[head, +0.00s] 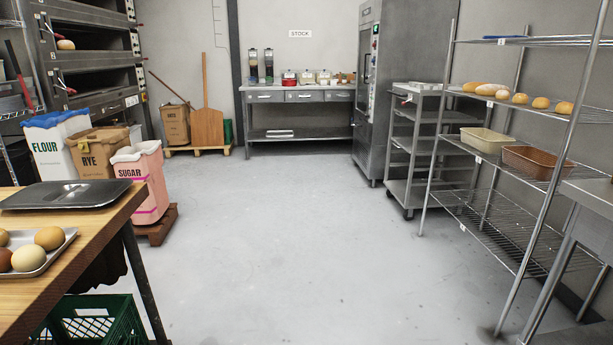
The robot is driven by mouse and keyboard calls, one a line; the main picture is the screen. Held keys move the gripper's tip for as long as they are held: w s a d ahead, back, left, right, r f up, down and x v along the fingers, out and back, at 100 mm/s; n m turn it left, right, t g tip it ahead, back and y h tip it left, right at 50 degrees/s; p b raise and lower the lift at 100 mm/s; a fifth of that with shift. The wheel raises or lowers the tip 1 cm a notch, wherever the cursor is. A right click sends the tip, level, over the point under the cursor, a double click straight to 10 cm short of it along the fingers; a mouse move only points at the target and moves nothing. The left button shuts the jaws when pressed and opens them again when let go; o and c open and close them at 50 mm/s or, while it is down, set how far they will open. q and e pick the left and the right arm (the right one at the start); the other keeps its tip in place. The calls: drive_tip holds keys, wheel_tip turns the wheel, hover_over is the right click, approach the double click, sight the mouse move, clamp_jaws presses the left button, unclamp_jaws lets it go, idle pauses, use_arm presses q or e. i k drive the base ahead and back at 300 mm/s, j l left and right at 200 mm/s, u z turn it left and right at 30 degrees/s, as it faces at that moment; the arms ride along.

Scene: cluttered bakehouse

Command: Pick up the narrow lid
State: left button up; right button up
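I cannot make out a narrow lid for certain. A dark, shallow metal piece (65,194) lies on the wooden table at the left; it may be a tray or a lid. On the far steel table (298,96) stand a red container (289,78) and several small pale containers, too small to tell their lids apart. Neither of my grippers is in view.
A tray of eggs (37,258) sits on the wooden table (105,229), a green crate (90,322) below it. Flour, rye and sugar bins (138,180) stand behind. A steel trolley (408,150) and wire shelving (500,215) line the right. The middle floor (290,230) is clear.

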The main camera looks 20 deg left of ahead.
sight(93, 193)
drive_tip(key=i+u, duration=0.65)
drive_tip(key=u, duration=0.15)
drive_tip(key=i+l+u, duration=0.2)
drive_tip(key=i+u, duration=0.15)
